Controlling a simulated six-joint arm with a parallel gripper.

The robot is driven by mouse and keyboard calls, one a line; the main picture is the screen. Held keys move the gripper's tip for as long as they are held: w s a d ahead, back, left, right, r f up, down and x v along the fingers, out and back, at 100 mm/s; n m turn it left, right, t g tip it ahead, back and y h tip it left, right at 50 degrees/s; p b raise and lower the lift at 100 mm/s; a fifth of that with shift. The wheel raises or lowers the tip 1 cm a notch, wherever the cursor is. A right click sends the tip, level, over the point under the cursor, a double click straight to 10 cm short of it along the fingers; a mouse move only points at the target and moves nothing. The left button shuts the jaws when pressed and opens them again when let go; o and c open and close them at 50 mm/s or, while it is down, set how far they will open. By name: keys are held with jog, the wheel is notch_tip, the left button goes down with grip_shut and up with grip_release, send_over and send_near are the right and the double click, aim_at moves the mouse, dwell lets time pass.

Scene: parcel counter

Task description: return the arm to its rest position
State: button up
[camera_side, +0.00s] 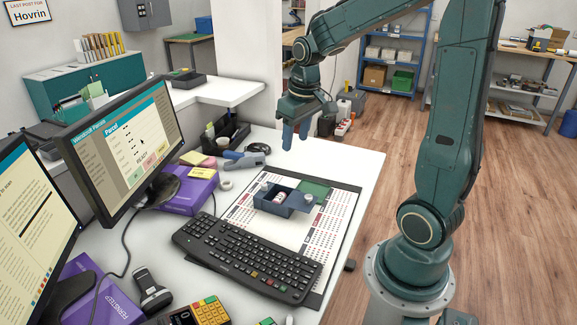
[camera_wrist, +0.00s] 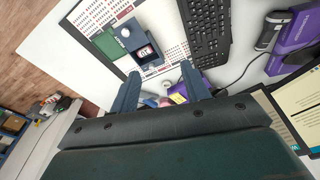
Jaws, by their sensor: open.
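My gripper (camera_side: 295,136) hangs in the air over the far right part of the white counter, fingers pointing down. In the wrist view its two fingers (camera_wrist: 160,92) are apart with nothing held between them. A small blue box (camera_side: 283,199) sits on the printed mat, in front of and below the gripper. A small white-and-red item lies inside the box (camera_wrist: 144,50). A green flat piece (camera_side: 313,187) lies beside the box at its far side. My arm reaches up from its base at the right and bends over toward the counter.
A black keyboard (camera_side: 247,257) lies on the near edge of the mat (camera_side: 340,207). Two monitors (camera_side: 125,145) stand at the left. Purple boxes (camera_side: 188,196), a tape roll (camera_side: 226,185) and a black organizer (camera_side: 228,138) stand around the mat. The counter's right strip is clear.

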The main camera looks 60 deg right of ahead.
jog(key=s+a+r+n+t, duration=0.1)
jog(key=s+a+r, duration=0.2)
jog(key=s+a, duration=0.3)
jog(key=s+a+r+n+t+y, duration=0.1)
jog(key=s+a+r+t, duration=0.1)
jog(key=s+a+r, duration=0.2)
jog(key=s+a, duration=0.3)
jog(key=a, duration=0.1)
jog(key=shift+a+n+t, duration=0.2)
jog(key=shift+n+t, duration=0.1)
jog(key=shift+n, duration=0.1)
